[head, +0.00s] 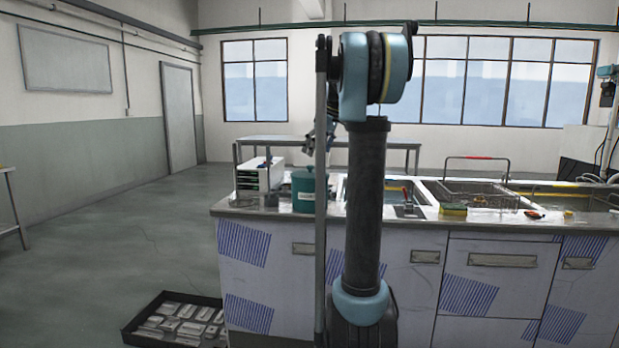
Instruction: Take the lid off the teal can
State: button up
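The teal can (302,194) stands upright near the left end of the sink counter, partly hidden on its right by my upright arm parts. Its top is teal too; the lid (304,173) appears to sit on it, though the seam is too small to make out. My gripper (309,147) is small and dark, partly hidden behind a thin upright part of mine. It shows just above the can in the picture, with a gap between them. Whether its fingers are open or shut is too small to tell.
A white rack with green slots (260,174) stands left of the can. Sink basins, a red-handled tool (407,200), a sponge (453,209) and a wire basket (476,190) lie to the right. A black tray of parts (138,318) is on the floor. The left floor is mostly clear.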

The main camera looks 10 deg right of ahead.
aim_at(310, 170)
jog(key=shift+x, duration=3.6)
jog(key=shift+c, duration=0.6)
jog(key=shift+s, duration=0.1)
jog(key=c, duration=1.1)
